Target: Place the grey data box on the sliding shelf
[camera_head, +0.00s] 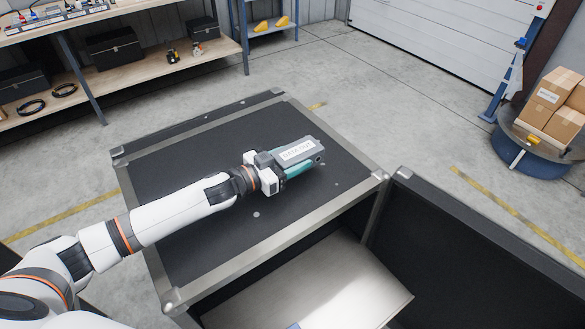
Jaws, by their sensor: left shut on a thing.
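The grey data box (299,150), with a white label and teal sides, is over the black top of a metal-edged case (229,222). My left gripper (270,170) is shut on the near left end of the box. I cannot tell whether the box touches the case top or is held just above it. The sliding shelf (318,286), a pale metal plate, sticks out of the case's open front, lower and nearer than the box. A small blue and white piece shows at its bottom edge. My right gripper is not in view.
An open black lid or door (470,250) stands right of the shelf. A wooden workbench (130,75) with black boxes is at the back left. Cardboard boxes (558,100) sit on a round blue base (530,155) at the right. The concrete floor between is clear.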

